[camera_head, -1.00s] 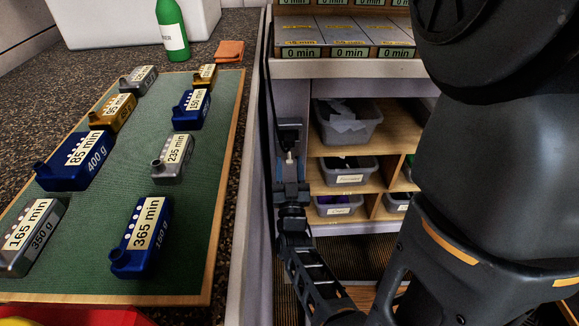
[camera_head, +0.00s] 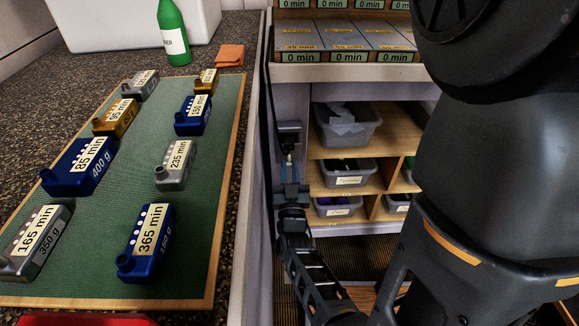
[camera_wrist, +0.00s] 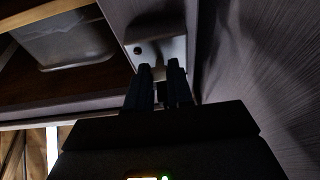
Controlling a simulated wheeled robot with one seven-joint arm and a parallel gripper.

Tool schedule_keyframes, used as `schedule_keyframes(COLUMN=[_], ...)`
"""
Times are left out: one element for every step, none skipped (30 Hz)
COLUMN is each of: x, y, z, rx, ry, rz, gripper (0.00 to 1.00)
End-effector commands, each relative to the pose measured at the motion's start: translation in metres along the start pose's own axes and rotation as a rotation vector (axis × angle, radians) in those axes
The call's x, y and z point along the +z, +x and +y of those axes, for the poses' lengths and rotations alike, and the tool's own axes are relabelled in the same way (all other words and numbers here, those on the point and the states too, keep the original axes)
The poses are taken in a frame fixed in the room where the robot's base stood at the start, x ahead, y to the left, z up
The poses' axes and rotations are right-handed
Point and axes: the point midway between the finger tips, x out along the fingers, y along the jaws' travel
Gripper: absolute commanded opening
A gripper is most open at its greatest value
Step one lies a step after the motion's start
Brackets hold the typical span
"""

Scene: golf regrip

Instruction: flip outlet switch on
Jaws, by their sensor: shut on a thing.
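The outlet switch is on a plate (camera_wrist: 165,50) on the upright panel at the cabinet's side. In the wrist view the plate is bare metal with a dark round spot at its left. In the head view it shows as a small dark box (camera_head: 289,131). My gripper (camera_wrist: 159,78) points up at the plate's lower edge, its two dark fingers close together with a small pale piece between them, seemingly the switch lever. The fingers cover most of that piece, so its on or off position cannot be told. In the head view my gripper (camera_head: 288,168) is just below the box.
Shelves with grey bins (camera_head: 347,127) stand right of the panel. A counter at left holds a green mat (camera_head: 115,235) with several labelled weights, a green bottle (camera_head: 173,30) and an orange cloth (camera_head: 230,55). A dark cord (camera_head: 266,95) hangs along the panel.

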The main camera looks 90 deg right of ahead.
Motion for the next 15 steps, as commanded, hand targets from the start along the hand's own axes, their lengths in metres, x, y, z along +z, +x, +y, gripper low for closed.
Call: schedule_keyframes(x=[-0.006,-0.007,-0.009,-0.01,-0.011,-0.013,-0.014,-0.015,-0.017,-0.018,-0.019,-0.021,-0.021,-0.022,-0.024], y=[0.001,0.001,0.002,0.002,0.002,0.002,0.002,0.003,0.003,0.003,0.004,0.004,0.004,0.005,0.005], z=[0.0,0.0,0.0,0.0,0.0,0.0,0.0,0.0,0.0,0.0,0.0,0.0,0.0,0.0,0.0], rx=[-0.001,-0.002,-0.001,-0.001,-0.001,-0.001,-0.001,-0.001,-0.001,-0.001,-0.001,0.0,-0.001,0.0,-0.001], ry=[0.0,0.0,0.001,0.001,0.0,0.0,0.001,0.0,0.0,0.0,0.001,0.0,0.0,0.001,0.0], rz=[-0.021,-0.033,-0.052,-0.068,-0.084,-0.107,-0.125,-0.143,-0.168,-0.187,-0.207,-0.233,-0.252,-0.271,-0.297], gripper=[0.0,0.0,0.0,0.0,0.0,0.0,0.0,0.0,0.0,0.0,0.0,0.0,0.0,0.0,0.0])
